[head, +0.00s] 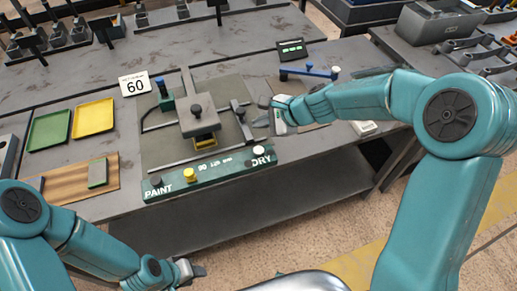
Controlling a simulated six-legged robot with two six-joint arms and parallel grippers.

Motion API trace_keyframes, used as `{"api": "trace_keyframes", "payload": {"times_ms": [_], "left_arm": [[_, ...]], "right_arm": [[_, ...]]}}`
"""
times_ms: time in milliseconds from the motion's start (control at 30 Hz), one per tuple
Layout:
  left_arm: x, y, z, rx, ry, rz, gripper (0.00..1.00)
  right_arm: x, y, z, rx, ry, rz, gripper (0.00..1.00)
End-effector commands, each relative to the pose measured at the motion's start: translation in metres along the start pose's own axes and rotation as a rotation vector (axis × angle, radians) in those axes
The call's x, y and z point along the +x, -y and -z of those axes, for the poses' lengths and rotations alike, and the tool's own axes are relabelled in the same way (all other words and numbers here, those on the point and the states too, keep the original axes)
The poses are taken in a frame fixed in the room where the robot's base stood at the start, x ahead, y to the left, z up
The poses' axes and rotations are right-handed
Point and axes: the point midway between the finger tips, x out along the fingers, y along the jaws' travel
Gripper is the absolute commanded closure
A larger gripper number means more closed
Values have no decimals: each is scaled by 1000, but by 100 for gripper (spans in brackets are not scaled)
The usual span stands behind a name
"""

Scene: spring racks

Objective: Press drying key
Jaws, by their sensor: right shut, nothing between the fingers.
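The drying key is a white round button (258,150) beside the word DRY at the right end of a green front panel (215,176). A yellow button (189,174) and a dark button near the word PAINT sit further left on the same panel. My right gripper (264,103) is shut and empty, above the right side of the press station behind the panel, apart from the white button. My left gripper (194,270) is low in front of the table; its fingers are too small to tell open or shut.
A press block (198,115) stands on the station behind the panel. A small display (291,49) and a blue-handled lever (308,72) are at back right.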

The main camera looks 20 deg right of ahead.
Motion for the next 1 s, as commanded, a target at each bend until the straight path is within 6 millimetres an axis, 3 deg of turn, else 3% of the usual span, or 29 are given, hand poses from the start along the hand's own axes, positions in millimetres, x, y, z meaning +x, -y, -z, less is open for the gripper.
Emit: {"api": "trace_keyframes", "payload": {"times_ms": [467,1000], "left_arm": [[9,3,0,0,0,0,57],[72,26,1,0,0,0,57]], "right_arm": [[8,-6,6,-3,-1,-2,100],[58,-43,43,-3,-2,-2,100]]}}
